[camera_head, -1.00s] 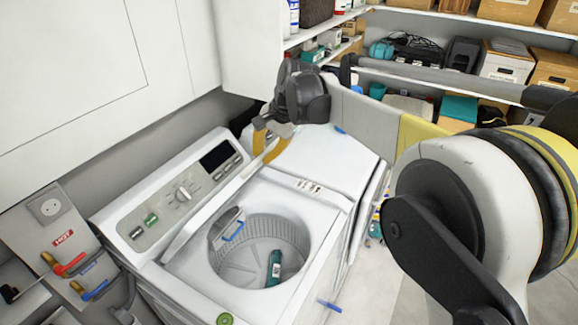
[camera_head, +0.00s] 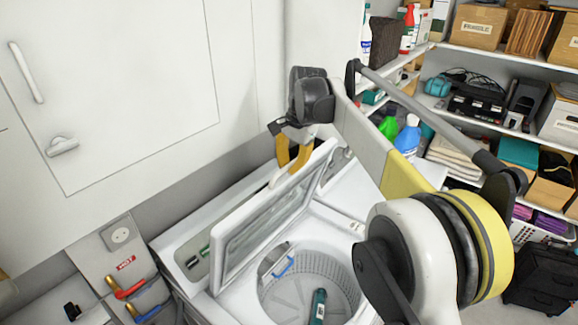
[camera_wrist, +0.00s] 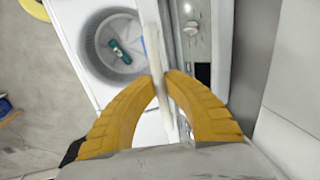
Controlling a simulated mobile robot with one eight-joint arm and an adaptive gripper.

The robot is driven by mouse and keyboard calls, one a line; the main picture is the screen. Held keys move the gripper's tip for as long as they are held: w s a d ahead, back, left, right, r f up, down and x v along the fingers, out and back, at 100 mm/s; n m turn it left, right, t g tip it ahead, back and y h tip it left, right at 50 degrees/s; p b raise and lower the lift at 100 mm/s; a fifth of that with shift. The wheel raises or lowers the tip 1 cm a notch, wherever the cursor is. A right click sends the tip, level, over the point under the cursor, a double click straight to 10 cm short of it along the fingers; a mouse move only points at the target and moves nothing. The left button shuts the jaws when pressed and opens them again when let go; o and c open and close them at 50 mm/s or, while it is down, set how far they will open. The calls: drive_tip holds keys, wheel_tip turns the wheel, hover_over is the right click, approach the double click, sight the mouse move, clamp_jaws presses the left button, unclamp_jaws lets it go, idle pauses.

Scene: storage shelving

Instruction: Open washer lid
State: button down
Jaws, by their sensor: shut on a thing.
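The white washer (camera_head: 340,225) stands below me with its drum (camera_head: 300,290) in view. Its lid (camera_head: 270,220) is raised and tilted steeply up, leaning toward the control panel side. My gripper (camera_head: 291,172) is at the lid's upper right edge, with its yellow fingers shut on it. In the wrist view the fingertips (camera_wrist: 163,82) press on both sides of the lid (camera_wrist: 154,50), seen edge-on. A teal bottle (camera_head: 318,306) lies in the drum and also shows in the wrist view (camera_wrist: 120,50).
White cabinets (camera_head: 120,90) stand behind and above the washer. Hot and cold taps (camera_head: 130,290) are at the lower left. Shelves with boxes (camera_head: 475,25) and bottles fill the right. A dark drawer unit (camera_head: 540,275) stands at the lower right.

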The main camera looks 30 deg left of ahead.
drive_tip(key=c, duration=1.7)
unclamp_jaws()
drive_tip(key=shift+c, duration=0.2)
